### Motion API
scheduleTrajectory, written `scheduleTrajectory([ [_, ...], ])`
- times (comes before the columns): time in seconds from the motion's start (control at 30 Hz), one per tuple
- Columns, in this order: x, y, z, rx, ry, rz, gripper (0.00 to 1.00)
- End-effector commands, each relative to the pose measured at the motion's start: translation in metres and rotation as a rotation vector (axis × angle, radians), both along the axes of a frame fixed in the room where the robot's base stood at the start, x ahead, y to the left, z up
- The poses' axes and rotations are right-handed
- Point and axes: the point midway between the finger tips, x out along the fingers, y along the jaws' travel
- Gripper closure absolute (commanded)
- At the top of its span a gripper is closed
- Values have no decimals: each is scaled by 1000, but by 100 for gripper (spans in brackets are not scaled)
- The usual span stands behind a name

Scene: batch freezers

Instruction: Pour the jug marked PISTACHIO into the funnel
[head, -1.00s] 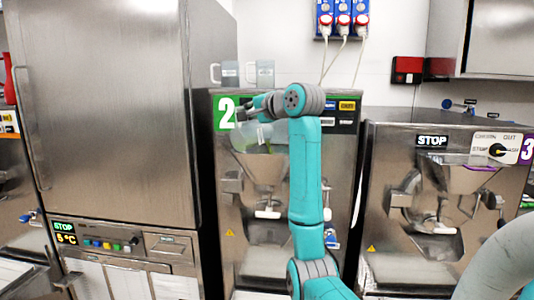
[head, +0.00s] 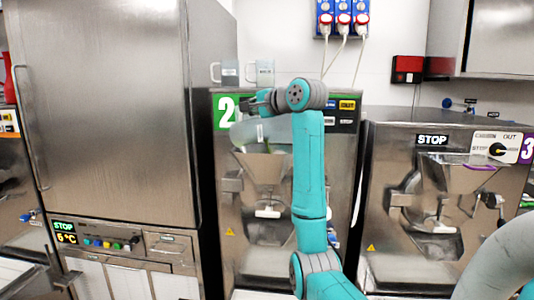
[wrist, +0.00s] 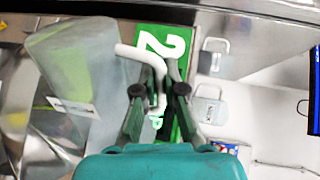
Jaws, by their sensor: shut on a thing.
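My gripper (head: 262,102) is shut on the white handle (wrist: 157,72) of a translucent jug (head: 260,134). The jug is tipped far over, nearly on its side, above the steel funnel (head: 266,170) on the front of machine 2. In the wrist view the jug (wrist: 75,65) lies left of my gripper (wrist: 158,88). A little green shows through its wall, and its pale label (wrist: 72,106) is too blurred to read. I cannot tell whether anything is flowing out.
Two similar jugs, a left one (head: 229,72) and a right one (head: 264,72), stand on top of machine 2. A tall steel cabinet (head: 110,110) is close on the left. Machine 3 (head: 440,200) with its own funnel stands on the right.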

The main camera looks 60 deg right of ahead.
Motion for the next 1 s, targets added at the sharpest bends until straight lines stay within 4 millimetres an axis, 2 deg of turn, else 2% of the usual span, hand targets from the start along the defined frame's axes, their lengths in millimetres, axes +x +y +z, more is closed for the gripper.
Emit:
scheduleTrajectory([
  [1.0,-4,-14,7,117,-37,0,100],
])
